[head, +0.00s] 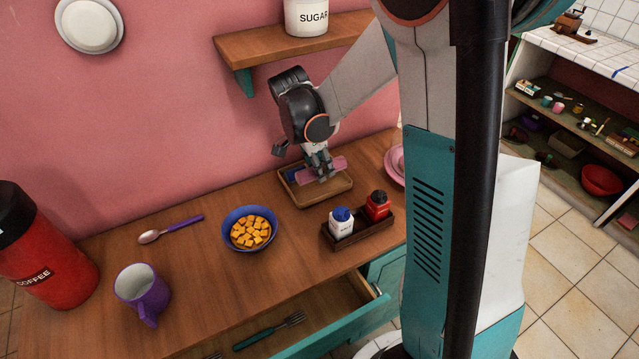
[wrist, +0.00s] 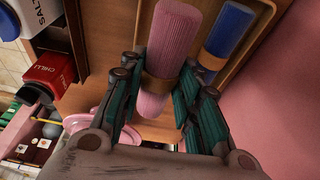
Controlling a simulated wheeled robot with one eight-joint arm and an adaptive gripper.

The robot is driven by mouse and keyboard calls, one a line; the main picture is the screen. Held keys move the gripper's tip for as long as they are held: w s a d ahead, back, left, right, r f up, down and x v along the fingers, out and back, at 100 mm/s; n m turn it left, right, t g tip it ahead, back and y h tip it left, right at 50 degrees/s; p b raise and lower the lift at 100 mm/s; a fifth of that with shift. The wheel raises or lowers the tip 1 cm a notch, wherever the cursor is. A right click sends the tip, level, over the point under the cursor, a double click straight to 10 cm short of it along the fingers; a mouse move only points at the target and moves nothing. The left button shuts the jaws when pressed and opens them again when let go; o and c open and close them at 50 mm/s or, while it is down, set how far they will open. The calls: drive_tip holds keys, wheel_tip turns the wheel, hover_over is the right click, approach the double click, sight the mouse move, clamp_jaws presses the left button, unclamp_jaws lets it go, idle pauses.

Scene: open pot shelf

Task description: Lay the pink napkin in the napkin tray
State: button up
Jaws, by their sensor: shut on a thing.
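The pink napkin (wrist: 172,45) is rolled, with a tan ring around its middle. My gripper (wrist: 160,85) is shut on it near the ring, with one finger on each side. In the head view my gripper (head: 321,174) points down over the wooden napkin tray (head: 316,201), and the pink napkin (head: 338,163) shows partly behind the fingers. I cannot tell whether the napkin touches the tray floor. A rolled blue napkin (wrist: 230,30) lies in the tray beside the pink one, roughly parallel to it. The fingers hide part of the tray.
A rack with salt (head: 341,223) and chilli (head: 377,206) shakers stands just in front of the tray. Pink plates (head: 397,165) are at its right. A blue bowl (head: 250,229) of orange cubes stands to the left. A wall shelf (head: 280,45) is above. A drawer (head: 335,328) is open below.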

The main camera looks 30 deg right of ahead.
sight(319, 190)
drive_tip(key=shift+a+f+b, duration=0.15)
drive_tip(key=shift+f+b, duration=0.75)
drive_tip(key=shift+f, duration=1.8)
drive_tip(key=shift+f, duration=0.1)
drive_tip(key=shift+f, duration=0.15)
drive_tip(key=o, duration=0.9)
drive_tip(key=shift+c, duration=0.2)
drive_tip(key=shift+p+v, duration=1.45)
drive_tip(key=shift+v, duration=2.55)
